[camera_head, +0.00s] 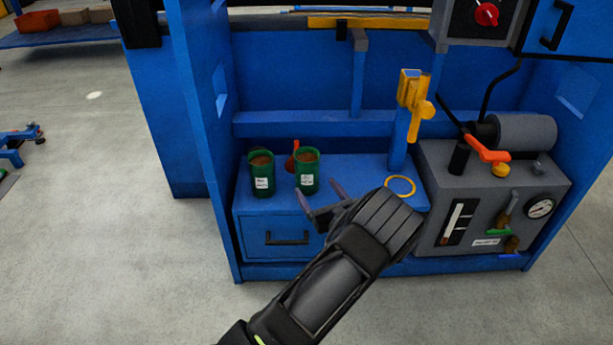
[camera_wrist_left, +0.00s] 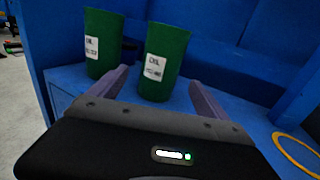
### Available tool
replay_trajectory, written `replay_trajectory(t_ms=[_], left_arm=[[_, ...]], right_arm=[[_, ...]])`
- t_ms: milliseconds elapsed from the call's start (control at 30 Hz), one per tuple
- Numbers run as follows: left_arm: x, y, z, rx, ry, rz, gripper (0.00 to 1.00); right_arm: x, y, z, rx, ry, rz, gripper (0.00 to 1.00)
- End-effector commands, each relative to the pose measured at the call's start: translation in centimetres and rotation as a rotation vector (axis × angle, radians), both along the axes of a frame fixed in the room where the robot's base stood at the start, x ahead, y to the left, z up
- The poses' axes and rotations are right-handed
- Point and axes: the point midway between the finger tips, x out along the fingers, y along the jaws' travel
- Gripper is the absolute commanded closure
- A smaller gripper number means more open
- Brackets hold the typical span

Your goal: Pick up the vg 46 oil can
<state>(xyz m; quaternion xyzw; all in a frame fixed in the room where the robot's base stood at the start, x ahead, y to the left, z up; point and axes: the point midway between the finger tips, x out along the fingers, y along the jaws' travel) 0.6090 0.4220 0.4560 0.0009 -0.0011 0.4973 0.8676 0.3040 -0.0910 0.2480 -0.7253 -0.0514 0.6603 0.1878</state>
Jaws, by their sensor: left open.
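Two green oil cans with white labels stand upright on the blue cabinet top: a left can (camera_head: 262,174) and a right can (camera_head: 307,171). The left wrist view also shows the left can (camera_wrist_left: 101,42) and the right can (camera_wrist_left: 163,60). The numbers on their labels are too small to read surely, so I cannot tell which is the VG 46. My left gripper (camera_head: 320,195) is open and empty, just in front of the right can. In the left wrist view the right can stands between and beyond the fingers. My right gripper is not in view.
A red item (camera_head: 292,160) stands behind the cans, partly hidden. A yellow ring (camera_head: 400,186) lies right of my gripper, by a post with a yellow tool (camera_head: 414,95). A grey machine (camera_head: 470,210) with a gauge stands at the right. Blue walls close the back and sides.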

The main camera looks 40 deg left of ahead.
Motion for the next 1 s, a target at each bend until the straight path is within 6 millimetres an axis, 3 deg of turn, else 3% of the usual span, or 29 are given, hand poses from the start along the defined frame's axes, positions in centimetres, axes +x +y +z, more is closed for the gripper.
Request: replay_trajectory(t_ms=[267, 667, 1000], left_arm=[[1.1, 2.1, -0.2, -0.002, -0.001, 0.003, 0.12], [1.5, 2.7, -0.2, -0.003, 0.001, 0.002, 0.12], [3.8, 6.4, 0.0, -0.003, -0.001, 0.003, 0.12]], right_arm=[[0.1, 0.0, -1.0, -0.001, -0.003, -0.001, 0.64], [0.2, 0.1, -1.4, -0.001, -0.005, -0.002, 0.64], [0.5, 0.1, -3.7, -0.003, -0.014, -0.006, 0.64]])
